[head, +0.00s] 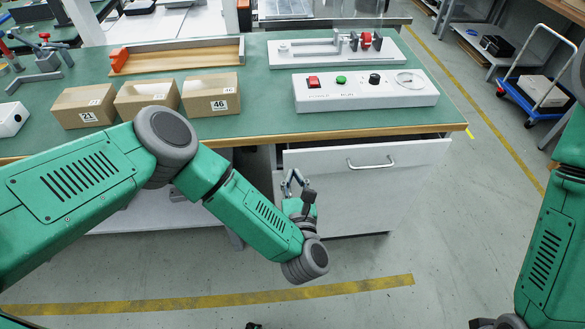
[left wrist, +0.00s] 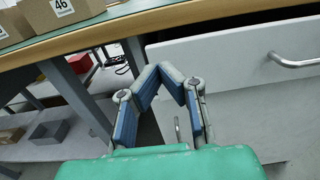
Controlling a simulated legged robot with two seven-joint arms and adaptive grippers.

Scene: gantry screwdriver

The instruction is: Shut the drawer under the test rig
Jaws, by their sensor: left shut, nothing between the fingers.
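The drawer (head: 328,158) under the test rig is a light grey front with a bar handle (head: 371,163). It stands partly open, with a dark gap between it and the bench edge. In the left wrist view the drawer front (left wrist: 235,62) and its handle (left wrist: 294,61) are at the right. My left gripper (head: 293,178) is shut and empty, low at the left end of the drawer front. In the left wrist view its fingertips (left wrist: 161,70) meet left of the front; contact cannot be told.
The test rig (head: 365,90) stands on the green bench above the drawer. Several cardboard boxes (head: 145,97) stand to its left. A lower cabinet front (head: 350,205) is beneath the drawer. The floor (head: 440,215) to the right is clear, with a trolley (head: 540,95) farther back.

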